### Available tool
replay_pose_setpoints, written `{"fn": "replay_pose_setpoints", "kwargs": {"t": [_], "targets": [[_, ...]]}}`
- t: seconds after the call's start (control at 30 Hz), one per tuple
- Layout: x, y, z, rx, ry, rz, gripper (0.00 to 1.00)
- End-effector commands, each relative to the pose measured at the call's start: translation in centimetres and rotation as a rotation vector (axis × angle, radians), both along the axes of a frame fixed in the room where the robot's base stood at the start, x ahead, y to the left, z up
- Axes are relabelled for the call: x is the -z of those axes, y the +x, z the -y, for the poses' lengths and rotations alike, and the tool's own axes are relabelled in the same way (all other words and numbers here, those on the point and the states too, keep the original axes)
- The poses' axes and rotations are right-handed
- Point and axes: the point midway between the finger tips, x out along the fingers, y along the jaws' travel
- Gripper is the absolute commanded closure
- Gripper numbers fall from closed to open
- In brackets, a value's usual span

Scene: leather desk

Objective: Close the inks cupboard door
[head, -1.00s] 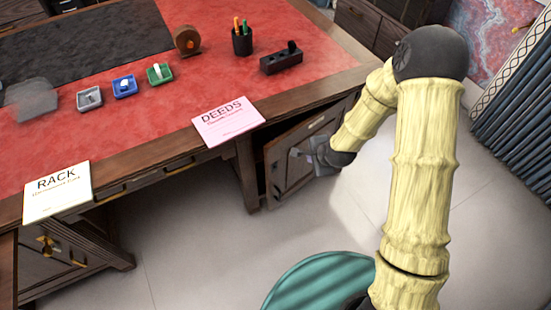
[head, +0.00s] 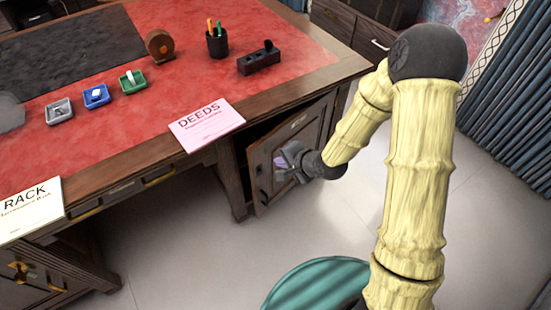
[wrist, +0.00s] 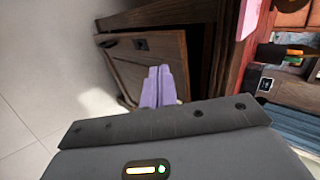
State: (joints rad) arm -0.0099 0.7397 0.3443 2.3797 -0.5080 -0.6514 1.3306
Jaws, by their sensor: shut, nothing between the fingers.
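The wooden cupboard door (head: 262,170) under the right part of the desk stands ajar, with a dark gap along its left edge. A small plate on it is too small to read, so I cannot confirm the inks name. My gripper (head: 281,166) is in front of the door's outer face, fingers toward it. In the wrist view the door (wrist: 128,72) lies beyond my gripper (wrist: 159,72), whose lilac fingers are together and empty. They look very close to the panel; I cannot tell if they touch.
The desk (head: 330,75) overhangs the door, with a pink DEEDS card (head: 207,125) at its edge and a RACK card (head: 30,208) further left. A desk leg (head: 233,180) stands left of the door.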

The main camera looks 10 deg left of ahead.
Motion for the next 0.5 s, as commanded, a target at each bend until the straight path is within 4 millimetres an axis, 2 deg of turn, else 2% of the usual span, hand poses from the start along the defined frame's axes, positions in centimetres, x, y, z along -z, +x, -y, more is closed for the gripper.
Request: {"fn": "replay_pose_setpoints", "kwargs": {"t": [0.5], "targets": [[6.2, 3.7, -5.5, -0.003, -0.001, 0.000, 1.00]]}}
